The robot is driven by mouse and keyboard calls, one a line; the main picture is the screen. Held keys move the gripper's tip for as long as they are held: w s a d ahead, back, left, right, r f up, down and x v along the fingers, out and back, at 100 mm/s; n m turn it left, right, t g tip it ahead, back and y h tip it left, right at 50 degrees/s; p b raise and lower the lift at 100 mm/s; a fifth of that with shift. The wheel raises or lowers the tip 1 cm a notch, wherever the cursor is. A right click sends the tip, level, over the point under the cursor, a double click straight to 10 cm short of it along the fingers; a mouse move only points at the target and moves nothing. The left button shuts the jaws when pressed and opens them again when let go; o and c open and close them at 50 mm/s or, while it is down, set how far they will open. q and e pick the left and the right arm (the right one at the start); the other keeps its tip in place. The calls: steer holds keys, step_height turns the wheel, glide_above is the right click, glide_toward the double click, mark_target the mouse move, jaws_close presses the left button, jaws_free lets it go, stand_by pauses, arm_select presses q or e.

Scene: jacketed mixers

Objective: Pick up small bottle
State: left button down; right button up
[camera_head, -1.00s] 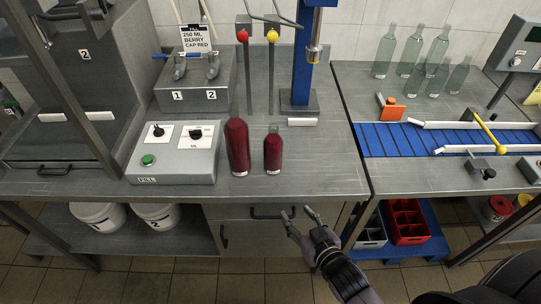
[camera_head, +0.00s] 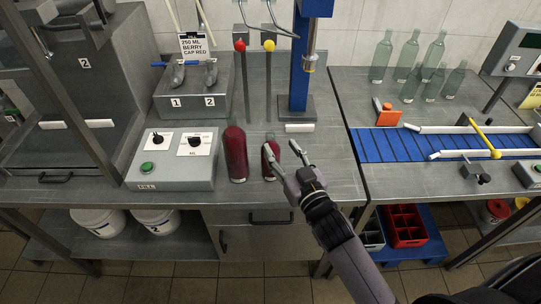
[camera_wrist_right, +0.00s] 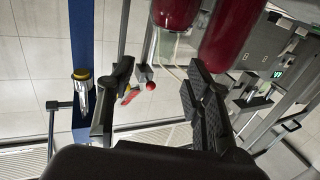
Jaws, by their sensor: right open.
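The small bottle (camera_head: 268,163), filled dark red, stands upright on the grey bench. A taller red bottle (camera_head: 236,155) stands just left of it. My right gripper (camera_head: 282,149) is open and empty at the small bottle. One finger overlaps the bottle in the head view and hides part of it; the other finger is to its right. In the right wrist view, the small bottle (camera_wrist_right: 174,12) shows at the top edge, beyond the gap of the open gripper (camera_wrist_right: 160,88), and the taller bottle (camera_wrist_right: 232,36) is beside it. Contact cannot be told. My left gripper is not in view.
The filling control box (camera_head: 173,172) stands left of the bottles. A blue column (camera_head: 299,65) rises behind on the right. A blue conveyor (camera_head: 390,145) and several empty bottles (camera_head: 408,52) are on the right bench. The bench front edge runs below my right gripper.

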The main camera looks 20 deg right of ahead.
mark_target(273, 139)
steer(key=shift+w, duration=0.8)
steer(key=w+p, duration=0.1)
steer(key=w, duration=0.1)
steer(key=w+a+p, duration=0.1)
steer(key=w, duration=0.1)
steer(key=shift+w, duration=0.4)
steer(key=shift+w+f, duration=0.15)
steer(key=shift+w, duration=0.1)
steer(key=shift+s, duration=0.1)
steer(key=shift+c, duration=0.2)
steer(key=shift+c, duration=0.7)
jaws_close()
